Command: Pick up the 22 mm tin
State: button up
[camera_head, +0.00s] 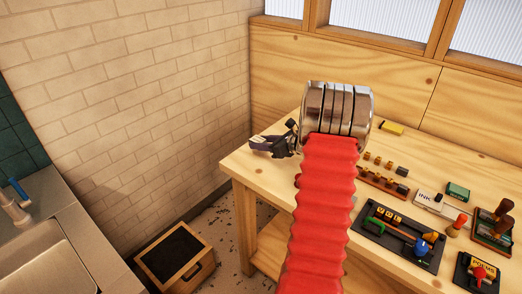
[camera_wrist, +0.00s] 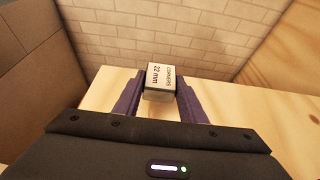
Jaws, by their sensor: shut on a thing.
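The 22 mm tin (camera_wrist: 159,80) shows in the wrist view as a small dark box with a pale label on top reading "22 mm". My gripper (camera_wrist: 159,92) has its two purple fingers on either side of the tin, shut on it. In the head view my gripper (camera_head: 277,143) is at the left end of the wooden table, partly hidden by my red-sleeved arm. I cannot make out the tin clearly in the head view. Whether the tin touches the table is unclear.
The wooden table (camera_head: 246,165) holds a black tool tray (camera_head: 400,240), an ink pad (camera_head: 428,198), a green box (camera_head: 457,191), small brown pieces (camera_head: 377,160) and a yellow block (camera_head: 392,128). A brick wall stands behind and left. A wooden bin (camera_head: 175,255) is on the floor.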

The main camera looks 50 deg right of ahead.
aim_at(262, 141)
notch_tip(262, 141, up, 6)
jog(key=shift+r, duration=0.1)
